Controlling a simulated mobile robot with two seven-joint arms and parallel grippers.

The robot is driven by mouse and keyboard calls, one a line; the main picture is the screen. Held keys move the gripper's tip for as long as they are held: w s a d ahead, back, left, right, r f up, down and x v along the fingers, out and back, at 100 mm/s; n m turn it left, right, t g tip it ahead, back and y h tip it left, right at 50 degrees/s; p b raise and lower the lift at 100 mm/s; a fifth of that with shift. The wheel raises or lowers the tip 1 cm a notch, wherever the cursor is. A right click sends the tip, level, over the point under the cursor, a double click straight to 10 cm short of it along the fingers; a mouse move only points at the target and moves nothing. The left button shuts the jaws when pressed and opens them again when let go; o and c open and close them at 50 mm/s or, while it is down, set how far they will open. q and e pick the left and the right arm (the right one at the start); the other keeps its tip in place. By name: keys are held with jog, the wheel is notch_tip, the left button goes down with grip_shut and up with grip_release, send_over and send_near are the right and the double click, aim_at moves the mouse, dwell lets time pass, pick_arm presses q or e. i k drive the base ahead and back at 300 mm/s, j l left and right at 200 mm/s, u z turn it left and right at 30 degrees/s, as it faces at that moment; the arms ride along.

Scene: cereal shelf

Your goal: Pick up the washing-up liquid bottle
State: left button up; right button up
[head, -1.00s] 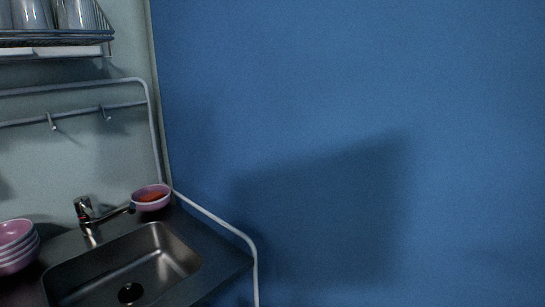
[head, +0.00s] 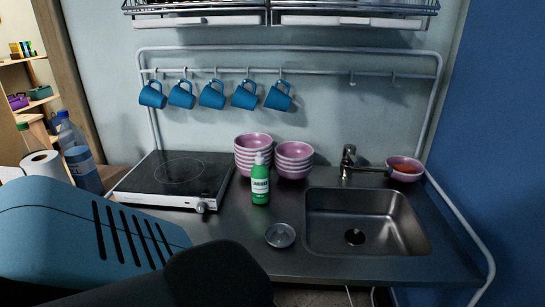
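The washing-up liquid bottle (head: 260,184) is green with a white label and a pale pump top. It stands upright on the dark counter, between the hob and the sink, in front of the pink bowls. Its front is unobstructed. Neither of my grippers shows in the head view.
A hob (head: 172,180) lies left of the bottle, and a sink (head: 365,222) with a tap (head: 347,160) lies right. Stacked pink bowls (head: 293,160) stand close behind it. A small metal dish (head: 280,235) lies in front. Blue mugs (head: 211,96) hang above. The front counter strip is mostly clear.

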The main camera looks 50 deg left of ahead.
aim_at(260, 173)
jog(key=u, duration=1.8)
